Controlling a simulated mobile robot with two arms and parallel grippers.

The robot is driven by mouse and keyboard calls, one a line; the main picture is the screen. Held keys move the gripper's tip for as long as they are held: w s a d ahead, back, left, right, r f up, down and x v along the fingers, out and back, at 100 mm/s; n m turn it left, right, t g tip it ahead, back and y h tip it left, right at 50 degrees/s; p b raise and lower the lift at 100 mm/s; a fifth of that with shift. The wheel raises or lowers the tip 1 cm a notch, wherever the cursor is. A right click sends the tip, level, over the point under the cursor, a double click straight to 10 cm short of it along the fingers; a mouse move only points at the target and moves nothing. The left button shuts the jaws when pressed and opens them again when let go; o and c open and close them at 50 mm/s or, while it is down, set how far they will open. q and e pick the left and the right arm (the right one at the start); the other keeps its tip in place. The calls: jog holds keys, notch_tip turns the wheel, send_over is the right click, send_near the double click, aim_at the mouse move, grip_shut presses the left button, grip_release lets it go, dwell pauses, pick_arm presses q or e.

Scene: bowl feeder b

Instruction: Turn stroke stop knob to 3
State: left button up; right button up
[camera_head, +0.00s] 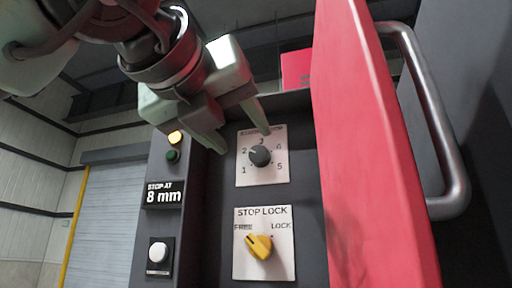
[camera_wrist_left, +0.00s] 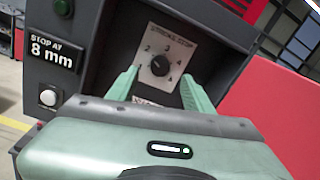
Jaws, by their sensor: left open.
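The stroke stop knob (camera_head: 260,157) is dark and round, on a white dial plate (camera_head: 245,177) numbered from 1 to 5. Its pale mark appears to point up-left, near the 2; the 3 is at the top, partly by a finger. The knob also shows in the left wrist view (camera_wrist_left: 160,66), between the fingers. My left gripper (camera_head: 244,140) is open and empty, its green fingers reaching toward the plate from above left. In the left wrist view (camera_wrist_left: 158,77) the fingertips stand either side below the knob. I cannot tell whether they touch the plate. My right gripper is not seen.
Below the dial is a yellow stop lock knob (camera_head: 259,247), pointing toward FREE. To the left are a STOP AT 8 mm sign (camera_head: 164,194), a white button (camera_head: 158,252), a lit yellow lamp (camera_head: 175,137) and a green lamp (camera_head: 172,156). A red door (camera_head: 370,150) with a grey handle (camera_head: 440,120) bounds the right.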

aim_at(257, 152)
pick_arm(q)
jog(key=shift+r+p+x, duration=0.2)
jog(key=shift+p+x, duration=0.4)
jog(key=shift+x, duration=0.6)
jog(key=p+x, duration=0.1)
jog(key=x, duration=0.2)
jog(key=shift+d+f, duration=0.1)
jog(key=shift+f, duration=0.05)
jog(key=shift+w+d, duration=0.15)
jog(key=shift+w, duration=0.3)
jog(key=shift+f, duration=0.1)
jog(key=shift+s, duration=0.15)
grip_shut()
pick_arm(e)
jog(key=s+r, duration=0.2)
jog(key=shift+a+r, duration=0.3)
